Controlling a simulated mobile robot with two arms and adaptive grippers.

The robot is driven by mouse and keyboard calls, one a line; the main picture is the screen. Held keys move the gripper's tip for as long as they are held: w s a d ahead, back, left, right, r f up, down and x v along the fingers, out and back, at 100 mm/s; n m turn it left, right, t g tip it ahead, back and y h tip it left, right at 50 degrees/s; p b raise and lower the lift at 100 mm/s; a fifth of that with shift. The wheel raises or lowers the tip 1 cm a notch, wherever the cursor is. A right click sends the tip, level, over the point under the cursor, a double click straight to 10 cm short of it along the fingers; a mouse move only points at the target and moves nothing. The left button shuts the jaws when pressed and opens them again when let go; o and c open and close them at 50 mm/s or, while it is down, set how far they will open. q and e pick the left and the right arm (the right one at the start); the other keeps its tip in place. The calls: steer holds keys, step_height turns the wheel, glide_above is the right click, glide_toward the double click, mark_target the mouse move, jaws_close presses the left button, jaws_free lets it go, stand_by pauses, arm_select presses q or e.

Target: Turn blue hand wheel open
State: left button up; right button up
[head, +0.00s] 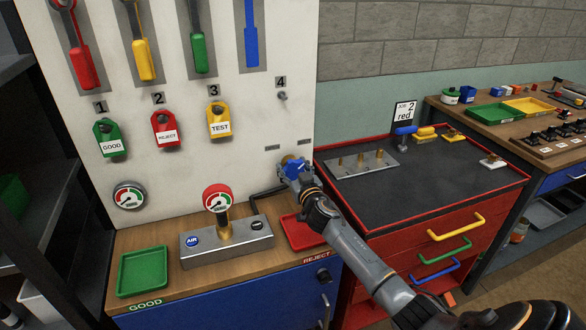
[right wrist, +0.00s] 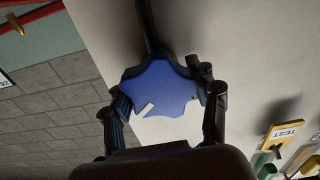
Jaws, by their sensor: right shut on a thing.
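The blue hand wheel (head: 293,168) is on the lower right of the white panel, just above the wooden bench. My right gripper (head: 297,177) reaches it from the front right and covers part of it. In the right wrist view the lobed blue wheel (right wrist: 160,88) sits between the two dark fingers of my right gripper (right wrist: 162,106), one on each side of its rim. The wheel carries a white mark near its lower left. A dark pipe (head: 264,191) runs beside the wheel. My left gripper is not in view.
A grey block with a gauge (head: 228,240) stands on the bench left of my arm. A red tray (head: 302,232) lies close under my right wrist, and a green tray (head: 142,271) is at the left. A red tool cabinet (head: 440,225) stands to the right.

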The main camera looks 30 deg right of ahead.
steer(key=n, duration=1.1)
steer(key=shift+b, duration=0.35)
steer(key=n, duration=1)
steer(key=shift+f+n, duration=0.1)
steer(key=shift+n, duration=0.3)
steer(key=o, duration=1.2)
